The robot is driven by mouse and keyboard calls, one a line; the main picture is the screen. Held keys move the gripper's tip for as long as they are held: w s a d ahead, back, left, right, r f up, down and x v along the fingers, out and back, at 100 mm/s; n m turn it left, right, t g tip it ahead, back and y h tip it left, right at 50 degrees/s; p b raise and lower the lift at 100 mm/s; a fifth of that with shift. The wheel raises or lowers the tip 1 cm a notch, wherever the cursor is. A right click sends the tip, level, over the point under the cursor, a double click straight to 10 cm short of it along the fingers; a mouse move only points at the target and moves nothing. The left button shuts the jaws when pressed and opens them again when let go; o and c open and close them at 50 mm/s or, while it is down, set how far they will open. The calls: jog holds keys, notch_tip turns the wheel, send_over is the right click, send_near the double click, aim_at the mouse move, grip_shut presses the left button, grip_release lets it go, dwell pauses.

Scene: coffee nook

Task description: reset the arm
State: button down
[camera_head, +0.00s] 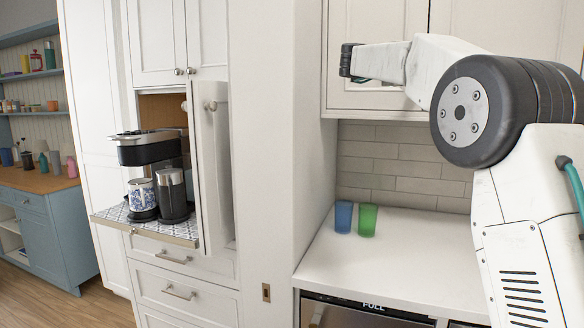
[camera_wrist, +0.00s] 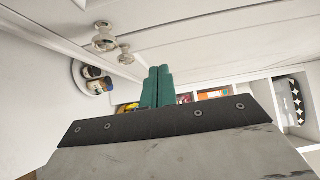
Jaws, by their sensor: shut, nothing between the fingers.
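My gripper (camera_head: 347,60) is at the upper middle of the head view, at the end of my raised white arm. It is in front of the white upper cabinet (camera_head: 376,50) and points left. In the wrist view its two green fingers (camera_wrist: 157,86) are together with nothing between them. No object is held.
A coffee machine (camera_head: 148,147) stands in an open nook, with a patterned mug and a dark canister on the pulled-out tray (camera_head: 176,232). Blue (camera_head: 343,217) and green (camera_head: 367,220) cups stand on the white counter (camera_head: 396,253). A blue shelf unit (camera_head: 50,235) is at far left.

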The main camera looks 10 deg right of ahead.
jog(key=s+a+r+n+t+y, duration=0.2)
jog(key=a+r+n+t+y, duration=0.35)
jog(key=a+n+t, duration=0.55)
jog(key=s+a+f+n+y, duration=1.1)
jog(key=f+n+y, duration=0.3)
jog(key=n, duration=0.2)
jog(key=s+a+f+n+g, duration=0.3)
jog(key=s+f+n+g, duration=0.35)
jog(key=s+f, duration=1.2)
jog(key=s+d+f+g+h, duration=0.1)
jog(key=s+d+f+g, duration=0.1)
jog(key=s+f+g, duration=0.2)
jog(key=s+d+f+g+h, duration=0.1)
jog(key=s+f+g, duration=0.3)
jog(key=s+f, duration=0.5)
jog(key=s+d, duration=0.1)
jog(key=s, duration=0.4)
jog(key=shift+s+d+f, duration=0.2)
jog(key=shift+d+f, duration=0.1)
jog(key=shift+f, duration=0.05)
jog(key=shift+m, duration=0.25)
